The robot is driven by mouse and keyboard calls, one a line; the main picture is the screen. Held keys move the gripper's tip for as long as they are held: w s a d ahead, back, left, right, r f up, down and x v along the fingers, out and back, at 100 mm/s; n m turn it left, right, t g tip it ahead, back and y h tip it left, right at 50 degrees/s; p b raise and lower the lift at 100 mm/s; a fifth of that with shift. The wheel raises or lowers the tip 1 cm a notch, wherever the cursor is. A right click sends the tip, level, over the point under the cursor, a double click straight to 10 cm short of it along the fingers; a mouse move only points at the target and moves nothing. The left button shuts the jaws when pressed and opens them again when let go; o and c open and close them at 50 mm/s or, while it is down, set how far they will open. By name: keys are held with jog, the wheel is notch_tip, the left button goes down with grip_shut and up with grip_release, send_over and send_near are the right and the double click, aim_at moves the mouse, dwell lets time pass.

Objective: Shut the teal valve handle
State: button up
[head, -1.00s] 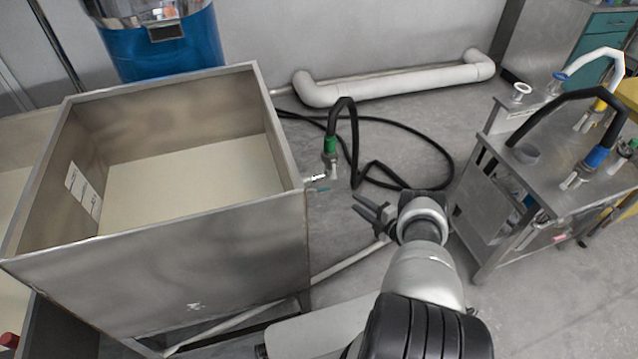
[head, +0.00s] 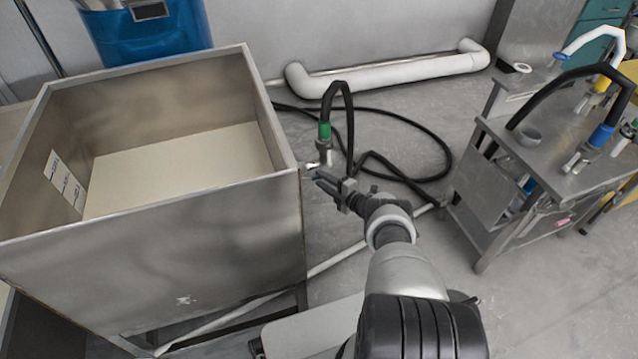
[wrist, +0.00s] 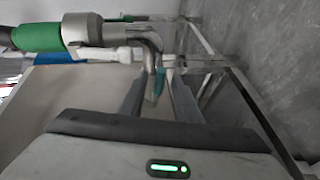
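My gripper (wrist: 158,92) is open, with one finger on either side of the handle in this view. I cannot tell whether either finger touches it. In the head view my gripper (head: 323,182) is beside the right wall of the steel tank, just below the valve fitting with its green collar (head: 324,131). The handle is hidden there by the gripper.
The open steel tank (head: 255,225) stands close on the left of my arm. A black hose (head: 400,116) loops over the floor behind the valve. A steel cart (head: 565,150) with a cup and hoses stands at right.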

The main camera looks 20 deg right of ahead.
jog(key=shift+b+x, duration=0.35)
jog(key=shift+x, duration=0.75)
grip_shut()
jog(key=shift+s, duration=0.15)
